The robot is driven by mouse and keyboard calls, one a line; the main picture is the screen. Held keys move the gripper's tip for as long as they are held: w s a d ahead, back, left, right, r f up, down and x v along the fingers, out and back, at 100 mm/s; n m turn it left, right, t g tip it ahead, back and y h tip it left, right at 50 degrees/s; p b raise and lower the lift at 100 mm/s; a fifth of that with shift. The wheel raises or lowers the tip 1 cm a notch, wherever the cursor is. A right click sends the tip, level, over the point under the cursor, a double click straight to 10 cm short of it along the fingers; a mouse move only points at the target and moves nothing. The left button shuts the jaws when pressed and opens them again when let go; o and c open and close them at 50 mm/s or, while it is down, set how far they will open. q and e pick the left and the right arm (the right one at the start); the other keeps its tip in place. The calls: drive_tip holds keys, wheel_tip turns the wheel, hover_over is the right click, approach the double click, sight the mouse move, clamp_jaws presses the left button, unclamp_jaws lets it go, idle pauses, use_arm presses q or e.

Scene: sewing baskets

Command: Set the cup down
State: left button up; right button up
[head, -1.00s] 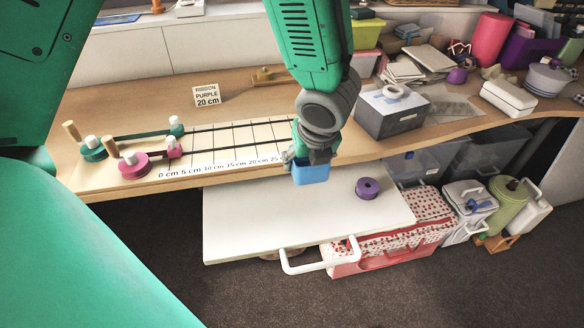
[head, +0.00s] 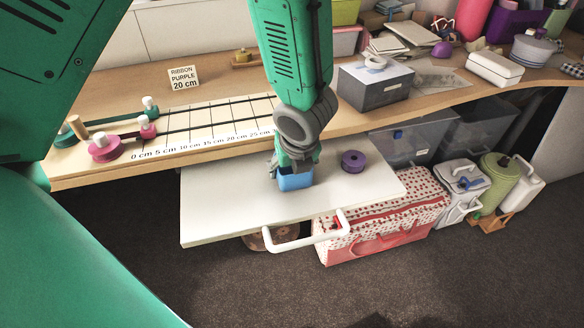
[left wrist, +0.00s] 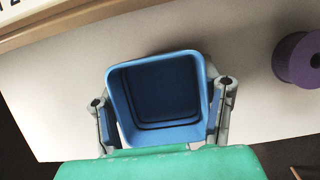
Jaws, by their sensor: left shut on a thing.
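The blue cup (head: 294,181) is square-mouthed and upright, over the white pull-out board (head: 222,218). In the left wrist view the cup (left wrist: 158,95) shows its open, empty inside. My left gripper (head: 293,163) is shut on the cup, with one finger on each side of it in the left wrist view (left wrist: 163,98). The cup's base looks at or very near the board; I cannot tell whether it touches. My right gripper is not in view.
A purple ribbon spool (head: 353,161) stands on the board right of the cup, also in the left wrist view (left wrist: 301,60). A white handle (head: 300,236) juts from the board's front. The desk (head: 110,88) with its ruler mat (head: 215,126) is behind. The board's left part is clear.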

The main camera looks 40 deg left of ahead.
sight(293, 188)
use_arm(q)
drive_tip(key=shift+a+f, duration=0.1)
drive_tip(key=shift+f, duration=0.15)
drive_tip(key=o, duration=1)
drive_tip(key=shift+a, duration=0.2)
drive_tip(key=shift+o, duration=0.5)
drive_tip(key=shift+a+f, duration=0.15)
drive_tip(key=shift+a, duration=0.35)
drive_tip(key=p+v, duration=0.1)
drive_tip(key=v, duration=0.2)
drive_tip(key=p+v, duration=0.1)
drive_tip(key=v, duration=0.1)
drive_tip(key=shift+w+d+p, duration=0.25)
drive_tip(key=shift+d+p, duration=0.1)
drive_tip(key=p+v, duration=0.3)
drive_tip(key=v, duration=0.4)
drive_tip(key=shift+s+r+p, duration=0.2)
drive_tip(key=shift+r+p, duration=0.15)
drive_tip(key=shift+p, duration=0.05)
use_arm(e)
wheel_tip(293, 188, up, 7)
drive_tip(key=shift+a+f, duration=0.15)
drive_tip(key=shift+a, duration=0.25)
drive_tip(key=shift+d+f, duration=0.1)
use_arm(q)
drive_tip(key=shift+a, duration=0.15)
